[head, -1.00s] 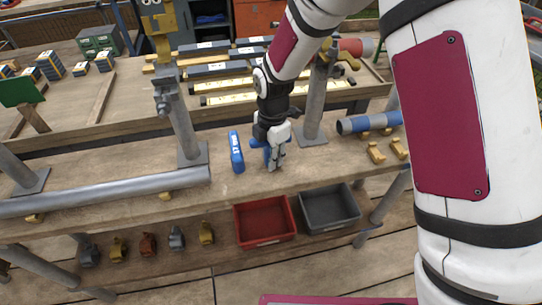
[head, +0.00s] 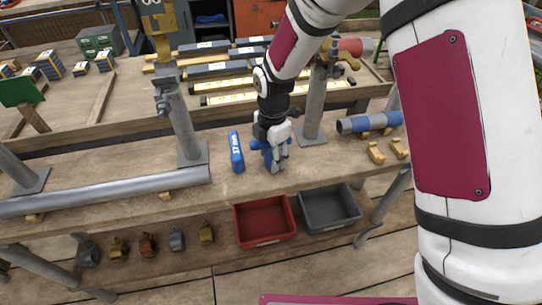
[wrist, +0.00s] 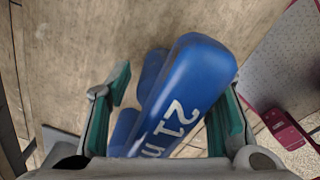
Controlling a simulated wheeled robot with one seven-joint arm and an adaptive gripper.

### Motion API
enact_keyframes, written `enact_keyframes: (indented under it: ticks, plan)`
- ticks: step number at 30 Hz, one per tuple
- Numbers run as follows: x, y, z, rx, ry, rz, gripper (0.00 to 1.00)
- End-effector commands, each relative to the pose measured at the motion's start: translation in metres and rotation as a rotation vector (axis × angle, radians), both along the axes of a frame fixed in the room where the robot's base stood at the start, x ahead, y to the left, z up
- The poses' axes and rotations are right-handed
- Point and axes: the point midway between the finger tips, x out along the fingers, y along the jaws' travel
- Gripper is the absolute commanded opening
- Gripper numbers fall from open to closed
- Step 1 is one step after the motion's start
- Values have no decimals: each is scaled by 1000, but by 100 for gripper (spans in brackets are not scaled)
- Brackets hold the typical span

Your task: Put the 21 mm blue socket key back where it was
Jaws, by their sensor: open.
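The 21 mm blue socket key (wrist: 185,95) shows large in the wrist view, its "21 m" lettering facing the camera. It lies between the two green-padded fingers of my gripper (wrist: 172,100), close to the right one; I cannot tell whether it touches. More blue shows below and left of it, partly hidden. In the head view my gripper (head: 276,162) is low over the bench, with blue parts of the key (head: 258,145) showing beside it. My gripper is open. Another blue key (head: 237,152), seemingly marked 17 mm, stands on the bench just to the left.
The wooden bench (head: 120,165) carries a long grey pipe (head: 110,192) at left and a blue-grey pipe (head: 370,122) at right. Upright posts (head: 183,130) stand on either side of my gripper. A red bin (head: 264,222) and a grey bin (head: 330,208) sit below the front edge.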

Motion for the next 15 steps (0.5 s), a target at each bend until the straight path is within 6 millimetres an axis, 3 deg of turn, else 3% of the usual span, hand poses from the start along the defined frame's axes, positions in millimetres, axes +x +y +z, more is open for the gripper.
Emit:
enact_keyframes:
  ticks: [9,15]
  plan:
    - [1,-2,66,2,-6,-2,48]
    - [0,-2,98,2,-4,-1,48]
